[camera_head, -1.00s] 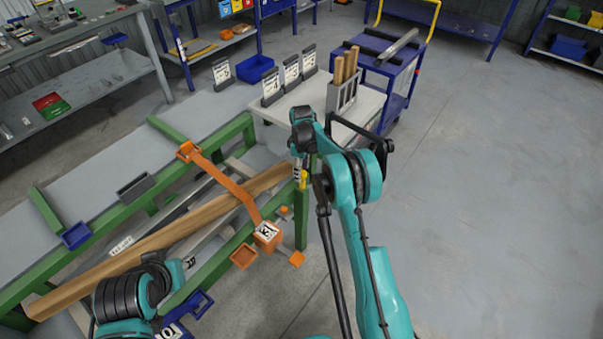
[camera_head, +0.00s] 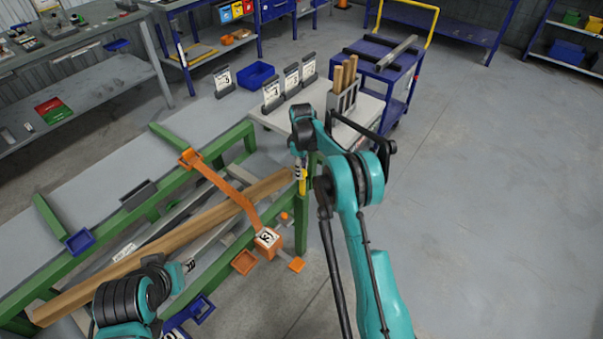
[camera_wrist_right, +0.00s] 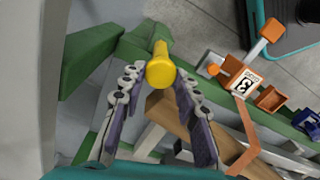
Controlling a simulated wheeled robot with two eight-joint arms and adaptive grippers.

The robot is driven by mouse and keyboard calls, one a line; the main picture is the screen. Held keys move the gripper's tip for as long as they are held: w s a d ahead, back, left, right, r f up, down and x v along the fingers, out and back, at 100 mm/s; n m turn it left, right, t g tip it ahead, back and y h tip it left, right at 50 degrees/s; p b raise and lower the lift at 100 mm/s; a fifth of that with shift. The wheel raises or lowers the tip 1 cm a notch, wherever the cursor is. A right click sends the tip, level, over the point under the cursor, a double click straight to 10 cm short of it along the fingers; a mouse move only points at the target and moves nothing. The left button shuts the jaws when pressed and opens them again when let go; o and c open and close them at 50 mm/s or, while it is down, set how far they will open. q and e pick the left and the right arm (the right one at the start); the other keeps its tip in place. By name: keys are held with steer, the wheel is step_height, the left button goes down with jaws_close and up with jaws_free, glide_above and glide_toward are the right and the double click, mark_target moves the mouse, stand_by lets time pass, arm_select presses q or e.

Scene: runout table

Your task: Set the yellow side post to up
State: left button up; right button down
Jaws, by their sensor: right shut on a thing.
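The yellow side post (camera_head: 302,182) stands at the right end of the green-framed runout table (camera_head: 232,137), next to its corner. In the right wrist view its round yellow head (camera_wrist_right: 160,72) lies between the two fingers, with a short yellow stem beyond it. My right gripper (camera_head: 299,172) is above the table corner, pointing down, shut on the post; its fingers (camera_wrist_right: 160,100) show in the wrist view. The post's lower part is partly hidden. My left gripper (camera_head: 188,266) is low at the left over the table's near side, and its fingers are not clear.
A small table with a holder of wooden sticks (camera_head: 343,100) and a blue cart (camera_head: 385,68) stand behind. Floor at right is clear.

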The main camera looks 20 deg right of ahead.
step_height(320, 180, up, 15)
steer(key=p, duration=0.7)
steer(key=shift+r, duration=0.1)
steer(key=c, duration=1.1)
jaws_free()
step_height(320, 180, up, 12)
